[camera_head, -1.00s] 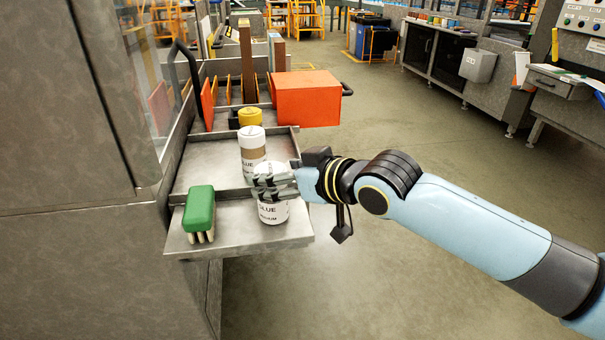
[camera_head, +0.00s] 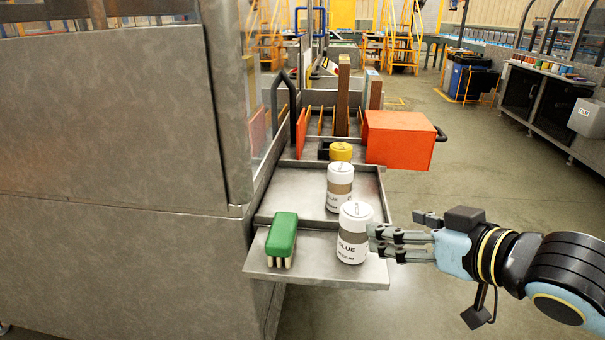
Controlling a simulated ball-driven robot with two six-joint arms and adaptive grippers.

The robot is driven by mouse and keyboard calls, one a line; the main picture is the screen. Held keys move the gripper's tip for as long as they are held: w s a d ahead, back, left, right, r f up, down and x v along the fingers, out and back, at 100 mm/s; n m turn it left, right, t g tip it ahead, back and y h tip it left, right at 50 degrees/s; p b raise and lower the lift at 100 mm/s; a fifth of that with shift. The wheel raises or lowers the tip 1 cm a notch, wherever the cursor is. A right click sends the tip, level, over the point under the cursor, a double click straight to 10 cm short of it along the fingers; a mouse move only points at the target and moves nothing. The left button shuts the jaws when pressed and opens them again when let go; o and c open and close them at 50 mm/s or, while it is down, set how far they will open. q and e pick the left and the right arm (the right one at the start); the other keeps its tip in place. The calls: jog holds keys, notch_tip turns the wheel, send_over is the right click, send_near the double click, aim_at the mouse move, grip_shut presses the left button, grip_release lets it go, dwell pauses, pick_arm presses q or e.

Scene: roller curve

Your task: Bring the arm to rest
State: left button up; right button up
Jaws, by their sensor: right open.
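My right gripper (camera_head: 388,240) comes in from the right, open and empty, with its fingertips just right of the front glue bottle (camera_head: 353,240). I cannot tell whether a fingertip touches the bottle. The white bottle with a grey-brown band stands upright on the front of the metal tray shelf (camera_head: 314,275). A second white glue bottle (camera_head: 340,187) stands upright behind it. My right arm is bent at the right edge of the view. My left gripper is not in view.
A green brush (camera_head: 282,236) lies on the shelf's left front. Behind are a yellow-lidded container (camera_head: 341,151) and an orange box (camera_head: 398,138). A large grey machine cabinet (camera_head: 110,180) fills the left. The floor right of the shelf is open.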

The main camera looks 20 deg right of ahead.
jog(key=s+a+f+g+h, duration=0.1)
jog(key=s+a+f+g, duration=0.15)
jog(key=s+g, duration=0.35)
jog(key=s+a+f+g+h, duration=0.1)
jog(key=s+a+f+g, duration=0.15)
jog(key=s, duration=0.65)
jog(key=s+d+f+g+b, duration=0.1)
jog(key=d+f+b, duration=0.15)
jog(key=f, duration=1.45)
jog(key=s+d+f+g+b, duration=0.15)
jog(key=f+b, duration=0.25)
jog(key=f, duration=1.3)
jog(key=s+f+g+b, duration=0.1)
jog(key=s+f+b, duration=0.4)
jog(key=s+f, duration=1.3)
notch_tip(320, 180, down, 3)
jog(key=shift+s+d+r, duration=0.1)
jog(key=shift+s+d, duration=0.05)
jog(key=shift+s, duration=0.1)
